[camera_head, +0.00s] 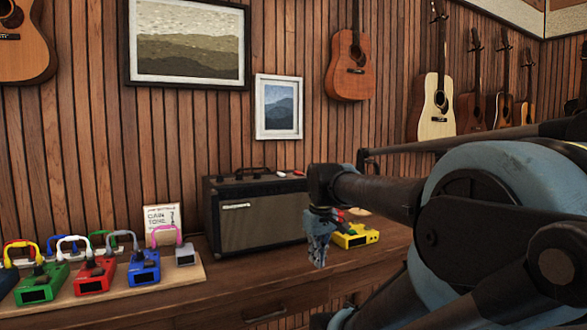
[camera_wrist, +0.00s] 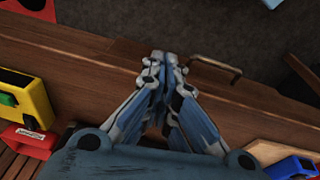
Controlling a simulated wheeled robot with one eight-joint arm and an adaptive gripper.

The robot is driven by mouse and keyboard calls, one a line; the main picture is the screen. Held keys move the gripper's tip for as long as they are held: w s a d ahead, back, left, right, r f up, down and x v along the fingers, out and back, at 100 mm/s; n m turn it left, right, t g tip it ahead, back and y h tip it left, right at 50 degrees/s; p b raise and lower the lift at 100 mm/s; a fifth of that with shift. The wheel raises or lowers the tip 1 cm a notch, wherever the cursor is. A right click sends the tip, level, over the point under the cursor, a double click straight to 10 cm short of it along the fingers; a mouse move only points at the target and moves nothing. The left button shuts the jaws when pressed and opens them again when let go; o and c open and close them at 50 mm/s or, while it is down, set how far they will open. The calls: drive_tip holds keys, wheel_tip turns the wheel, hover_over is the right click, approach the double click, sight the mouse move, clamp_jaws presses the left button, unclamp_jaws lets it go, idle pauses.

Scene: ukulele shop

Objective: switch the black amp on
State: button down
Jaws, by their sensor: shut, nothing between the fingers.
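The black amp (camera_head: 262,222) stands upright on the wooden counter against the wall, with a grey-brown speaker grille on its front. Its top carries a handle and small controls, including a white piece and a red piece; their on or off state is too small to tell. My gripper (camera_head: 318,264) points down just right of the amp's front in the head view, apart from the controls on top. In the wrist view my gripper (camera_wrist: 164,60) has its fingertips together, with nothing between them, over the counter's front edge. The amp is not recognisable in the wrist view.
A yellow pedal (camera_head: 358,237) sits on the counter just right of my gripper, also in the wrist view (camera_wrist: 25,105). A board (camera_head: 190,276) with several coloured pedals and cables, and a small sign (camera_head: 163,221), stand left of the amp. A drawer handle (camera_wrist: 215,66) juts from the counter front.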

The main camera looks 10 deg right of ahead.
drive_tip(key=w+r+n, duration=0.8)
drive_tip(key=w+r, duration=1)
drive_tip(key=r, duration=0.5)
wheel_tip(320, 180, up, 12)
drive_tip(key=r+n, duration=0.1)
drive_tip(key=n, duration=0.8)
hover_over(298, 173)
drive_tip(key=shift+g, duration=0.3)
drive_tip(key=f, duration=0.4)
drive_tip(key=w+a+f, duration=0.1)
drive_tip(key=f, duration=0.8)
drive_tip(key=shift+w+a+f, duration=0.2)
drive_tip(key=shift+w+f, duration=0.15)
